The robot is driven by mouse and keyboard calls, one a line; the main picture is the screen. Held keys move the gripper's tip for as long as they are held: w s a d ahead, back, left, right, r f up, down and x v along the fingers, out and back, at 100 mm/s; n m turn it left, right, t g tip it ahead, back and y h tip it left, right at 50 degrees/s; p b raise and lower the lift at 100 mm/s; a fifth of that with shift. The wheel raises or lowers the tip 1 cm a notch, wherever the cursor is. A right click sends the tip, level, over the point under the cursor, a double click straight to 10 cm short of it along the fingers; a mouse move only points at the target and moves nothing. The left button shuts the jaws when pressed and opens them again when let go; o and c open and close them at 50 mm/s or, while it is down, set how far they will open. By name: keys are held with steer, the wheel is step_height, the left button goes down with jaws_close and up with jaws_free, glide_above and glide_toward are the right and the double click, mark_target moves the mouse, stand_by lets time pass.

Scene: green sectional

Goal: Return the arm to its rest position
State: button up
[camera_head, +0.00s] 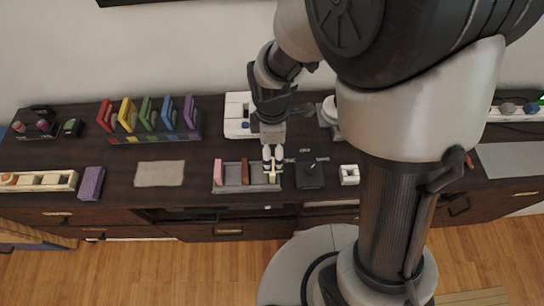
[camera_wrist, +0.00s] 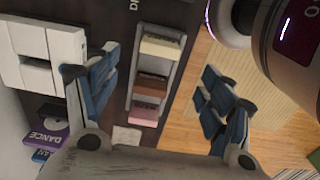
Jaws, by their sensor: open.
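My arm reaches down over the dark sideboard (camera_head: 120,160) from the right half of the head view. My gripper (camera_head: 273,160) hangs above the right end of a small grey tray (camera_head: 258,188). In the wrist view the fingers of my gripper (camera_wrist: 160,85) are spread wide with nothing between them. Below them the tray (camera_wrist: 134,70) holds a cream block (camera_wrist: 161,46), a brown block (camera_wrist: 150,84) and a pink block (camera_wrist: 145,114). The gripper looks apart from the blocks, though its height is hard to judge.
A rack of coloured cases (camera_head: 150,118) stands at the back left. A white device (camera_head: 236,112) is behind my gripper. A purple box (camera_head: 91,183), a beige mat (camera_head: 160,173), a black box (camera_head: 310,176) and a white holder (camera_head: 349,174) lie along the front. Wooden floor (camera_head: 190,270) is in front.

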steer(key=shift+r, duration=0.8)
steer(key=s+d+r+m+t, duration=0.2)
steer(key=s+d+r+m, duration=0.3)
steer(key=r+m, duration=0.3)
steer(key=s+d+r+m+t, duration=0.2)
steer(key=s+d+r+m, duration=0.4)
steer(key=r, duration=0.5)
steer(key=s+m, duration=0.2)
steer(key=m, duration=0.1)
steer(key=shift+s+m+t, duration=0.3)
